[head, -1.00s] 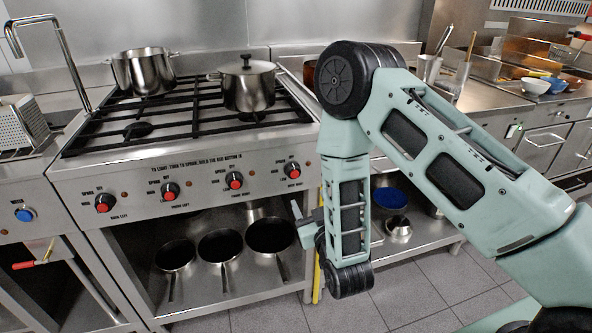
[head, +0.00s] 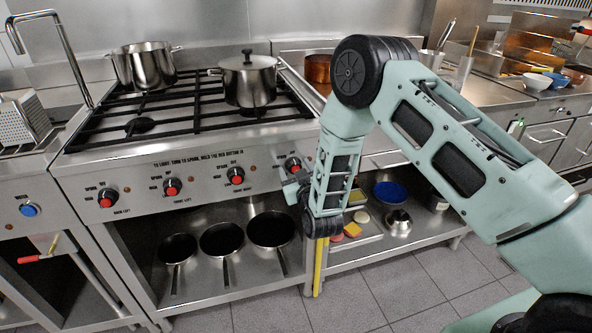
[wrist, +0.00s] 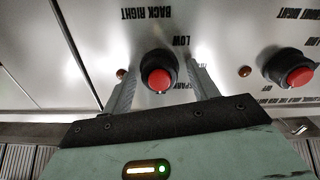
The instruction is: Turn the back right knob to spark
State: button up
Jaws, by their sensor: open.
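The back right knob (head: 292,163) is the rightmost knob on the stove's front panel, black with a red centre. In the wrist view the knob (wrist: 158,72) appears upside down below the "BACK RIGHT" label, with "LOW" and part of "SPARK" legible near it. My gripper (wrist: 163,68) is open, with one finger on each side of the knob and small gaps showing. In the head view my gripper (head: 292,182) is at the panel, just in front of and below the knob, partly hidden by my wrist.
The front right knob (wrist: 298,74) is beside my gripper in the wrist view. A lidded pot (head: 250,82) and an open pot (head: 146,68) stand on the stove. Pans (head: 270,230) sit on the shelf below. A yellow upright bar (head: 319,265) stands below my wrist.

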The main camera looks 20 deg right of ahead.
jog(key=c, duration=1)
jog(key=shift+n, duration=0.4)
jog(key=shift+a+n+b, duration=0.1)
jog(key=shift+n+b, duration=1)
jog(key=shift+n, duration=2.4)
jog(key=o, duration=1)
